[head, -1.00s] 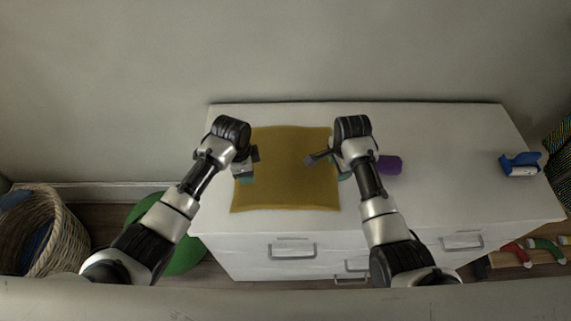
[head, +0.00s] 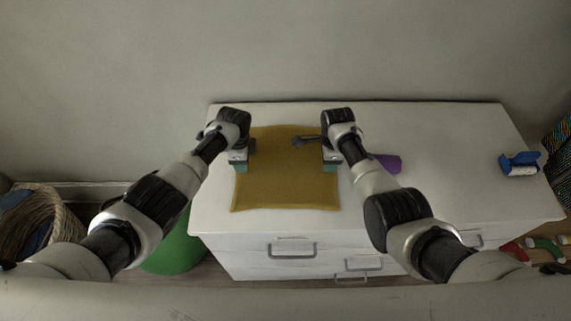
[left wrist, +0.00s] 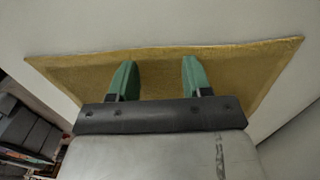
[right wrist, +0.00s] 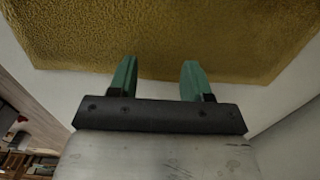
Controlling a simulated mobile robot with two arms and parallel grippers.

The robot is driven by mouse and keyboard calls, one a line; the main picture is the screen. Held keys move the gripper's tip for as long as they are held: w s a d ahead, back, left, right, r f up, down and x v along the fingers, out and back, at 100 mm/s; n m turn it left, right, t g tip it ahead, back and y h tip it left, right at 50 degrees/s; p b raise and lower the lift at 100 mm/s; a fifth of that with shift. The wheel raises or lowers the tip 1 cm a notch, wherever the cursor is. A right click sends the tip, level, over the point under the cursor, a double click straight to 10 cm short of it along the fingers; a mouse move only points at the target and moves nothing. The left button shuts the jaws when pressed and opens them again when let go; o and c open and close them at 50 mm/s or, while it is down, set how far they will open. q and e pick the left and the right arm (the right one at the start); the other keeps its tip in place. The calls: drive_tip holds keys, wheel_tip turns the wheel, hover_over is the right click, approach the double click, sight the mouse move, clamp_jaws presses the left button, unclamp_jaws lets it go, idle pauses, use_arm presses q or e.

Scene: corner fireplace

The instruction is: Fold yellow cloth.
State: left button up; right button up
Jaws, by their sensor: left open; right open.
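The yellow cloth (head: 288,185) lies flat and spread out on the left part of the white dresser top. My left gripper (head: 241,167) is over the cloth's left side; in the left wrist view its green fingers (left wrist: 160,75) are apart and empty, with the cloth (left wrist: 225,70) behind them. My right gripper (head: 330,166) is over the cloth's right side; in the right wrist view its fingers (right wrist: 158,75) are apart and empty near an edge of the cloth (right wrist: 160,35). Whether the fingertips touch the cloth I cannot tell.
A purple object (head: 386,163) lies right of the cloth, partly behind my right arm. A blue and white object (head: 519,164) is at the right end of the white dresser (head: 450,160). A wicker basket (head: 62,222) and a green round object (head: 172,250) stand on the floor at left.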

use_arm(q)
drive_tip(key=shift+f, duration=0.3)
use_arm(e)
drive_tip(key=shift+f, duration=0.3)
use_arm(q)
drive_tip(key=shift+f, duration=0.15)
use_arm(e)
drive_tip(key=shift+f, duration=0.2)
use_arm(q)
drive_tip(key=shift+s, duration=0.1)
use_arm(e)
drive_tip(key=shift+s+r, duration=0.1)
use_arm(q)
clamp_jaws()
use_arm(e)
clamp_jaws()
